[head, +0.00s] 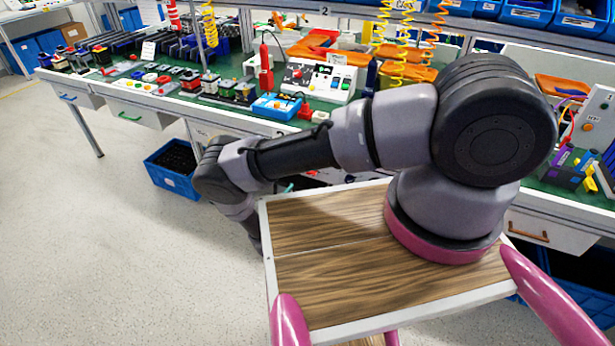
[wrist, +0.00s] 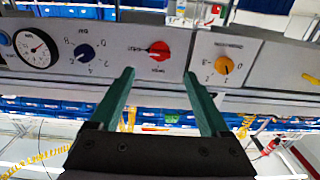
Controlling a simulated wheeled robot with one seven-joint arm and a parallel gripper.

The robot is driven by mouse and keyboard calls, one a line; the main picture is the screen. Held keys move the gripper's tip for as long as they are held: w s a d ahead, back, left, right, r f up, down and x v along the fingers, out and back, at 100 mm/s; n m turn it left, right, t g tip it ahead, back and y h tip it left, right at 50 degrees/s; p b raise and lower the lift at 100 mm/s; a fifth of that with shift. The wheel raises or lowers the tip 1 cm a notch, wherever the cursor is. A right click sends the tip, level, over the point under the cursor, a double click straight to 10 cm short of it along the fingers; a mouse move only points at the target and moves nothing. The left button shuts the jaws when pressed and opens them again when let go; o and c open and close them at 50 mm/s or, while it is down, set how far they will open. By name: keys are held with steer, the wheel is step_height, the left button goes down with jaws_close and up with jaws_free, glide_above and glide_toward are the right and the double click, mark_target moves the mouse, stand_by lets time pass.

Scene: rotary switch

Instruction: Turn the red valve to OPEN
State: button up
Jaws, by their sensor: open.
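The red valve (wrist: 159,50) is a small red rotary knob on a grey panel (wrist: 130,72) in the wrist view. Small labels sit around it, rotated in the picture and too blurred to read surely, so I cannot tell its setting. My gripper (wrist: 158,75) is open, with its two green fingers pointing toward the panel. The knob appears between and just beyond the fingertips, and nothing is between the fingers. I cannot tell the exact gap to the knob. In the head view my gripper is hidden, and I cannot pick out the red valve.
In the head view a long workbench (head: 150,99) carries many devices. A blue crate (head: 173,183) stands below; the floor (head: 110,240) at left is clear.

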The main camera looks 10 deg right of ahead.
steer(key=x, duration=1)
jaws_close()
